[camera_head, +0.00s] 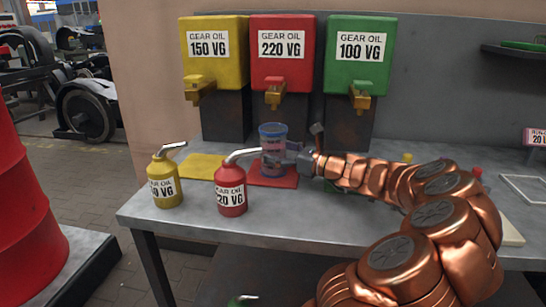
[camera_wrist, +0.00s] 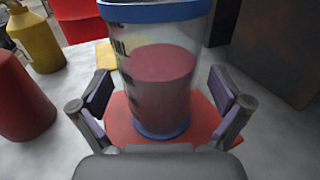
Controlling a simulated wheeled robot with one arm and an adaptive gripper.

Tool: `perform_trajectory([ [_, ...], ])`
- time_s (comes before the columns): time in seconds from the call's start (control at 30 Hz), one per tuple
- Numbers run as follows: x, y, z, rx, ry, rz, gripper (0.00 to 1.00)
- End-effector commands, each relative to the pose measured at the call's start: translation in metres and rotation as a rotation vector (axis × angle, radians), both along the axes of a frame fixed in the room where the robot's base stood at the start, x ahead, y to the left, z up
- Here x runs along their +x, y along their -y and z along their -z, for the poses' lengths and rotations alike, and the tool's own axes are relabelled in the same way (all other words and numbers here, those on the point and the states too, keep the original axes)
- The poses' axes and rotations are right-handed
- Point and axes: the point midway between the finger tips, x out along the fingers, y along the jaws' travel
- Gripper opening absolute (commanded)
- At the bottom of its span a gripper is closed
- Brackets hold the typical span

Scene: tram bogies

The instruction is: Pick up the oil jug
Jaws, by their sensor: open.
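The oil jug (camera_head: 273,152) is a clear container with a blue rim and blue base. It stands upright on a red mat (camera_head: 262,181) below the red dispenser. In the wrist view the jug (camera_wrist: 165,75) holds reddish liquid to roughly half its height. My gripper (camera_wrist: 162,92) is open, with one finger on each side of the jug's lower part. Gaps show between the fingers and the jug. In the head view my gripper (camera_head: 297,155) reaches in from the right, and its far finger is hidden.
Yellow (camera_head: 215,66), red (camera_head: 283,58) and green (camera_head: 359,58) gear oil dispensers stand behind. A yellow oil can (camera_head: 165,185) and a red oil can (camera_head: 231,192) stand on the table (camera_head: 300,226) left and in front of the jug. A yellow mat (camera_head: 204,166) lies left.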

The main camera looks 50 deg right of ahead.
Motion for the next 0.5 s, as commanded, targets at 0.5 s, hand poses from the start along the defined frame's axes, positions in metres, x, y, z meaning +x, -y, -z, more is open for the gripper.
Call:
perform_trajectory([
  [0.5,0.021,-0.005,0.0,0.0,0.001,-0.002,0.99],
])
